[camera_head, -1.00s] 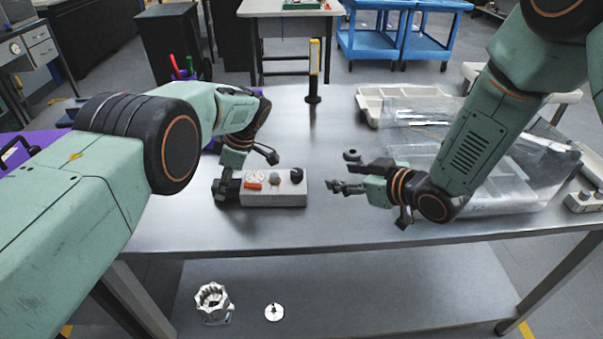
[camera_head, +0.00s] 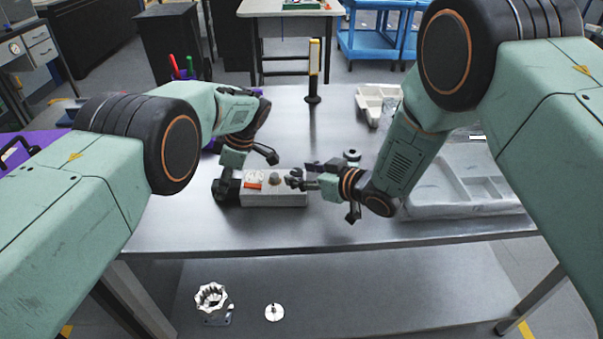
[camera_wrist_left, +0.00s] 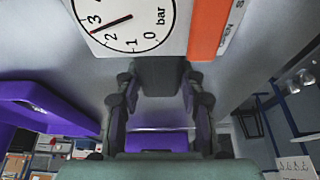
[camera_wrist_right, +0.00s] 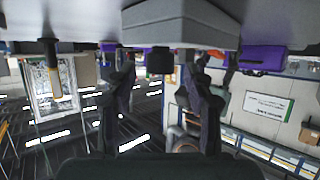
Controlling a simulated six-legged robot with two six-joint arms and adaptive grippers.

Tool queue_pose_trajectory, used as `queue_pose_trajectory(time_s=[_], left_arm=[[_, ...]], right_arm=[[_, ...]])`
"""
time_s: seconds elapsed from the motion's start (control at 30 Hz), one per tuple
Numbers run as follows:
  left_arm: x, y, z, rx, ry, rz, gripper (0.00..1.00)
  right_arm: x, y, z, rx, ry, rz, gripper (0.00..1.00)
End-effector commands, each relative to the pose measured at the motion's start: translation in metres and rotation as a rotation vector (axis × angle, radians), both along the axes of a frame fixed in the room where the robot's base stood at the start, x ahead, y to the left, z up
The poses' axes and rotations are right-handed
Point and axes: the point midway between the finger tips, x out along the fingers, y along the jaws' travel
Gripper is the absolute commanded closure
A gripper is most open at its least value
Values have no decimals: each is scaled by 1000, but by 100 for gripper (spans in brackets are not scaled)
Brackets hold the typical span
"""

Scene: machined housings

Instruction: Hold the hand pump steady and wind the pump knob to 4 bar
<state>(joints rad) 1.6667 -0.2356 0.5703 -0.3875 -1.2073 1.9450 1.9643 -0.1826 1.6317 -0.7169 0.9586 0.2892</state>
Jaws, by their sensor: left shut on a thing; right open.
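The hand pump (camera_head: 283,199) is a pale grey box lying on the steel table, with a dial, an orange strip and a grey round part on top. My left gripper (camera_head: 226,188) is shut on its left end. In the left wrist view the gauge (camera_wrist_left: 140,22) fills the top, with its needle between 2 and 3 bar. My right gripper (camera_head: 297,181) is open at the pump's right end, where it hides the black pump knob. In the right wrist view the dark knob (camera_wrist_right: 160,62) sits between the spread fingers; contact is unclear.
A black stand with a yellow upright (camera_head: 313,70) stands behind the pump. A small black round part (camera_head: 352,155) lies behind my right gripper. A pale tray (camera_head: 470,185) is at the right. The table front is clear.

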Motion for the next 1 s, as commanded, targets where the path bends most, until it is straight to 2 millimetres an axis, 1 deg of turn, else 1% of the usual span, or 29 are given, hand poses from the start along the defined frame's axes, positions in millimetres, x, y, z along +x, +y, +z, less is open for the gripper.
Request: queue_pose_trajectory(time_s=[0.13,0.43,0.47,1.0], left_arm=[[0,0,0,0,-1,0,100],[0,0,0,0,-1,0,100],[0,0,0,0,-1,0,100],[0,0,0,0,-1,0,100]], right_arm=[[6,6,-3,1,-1,0,48],[7,7,-4,0,0,-1,48],[7,7,-4,0,0,-1,50],[7,6,-4,0,0,-1,95]])
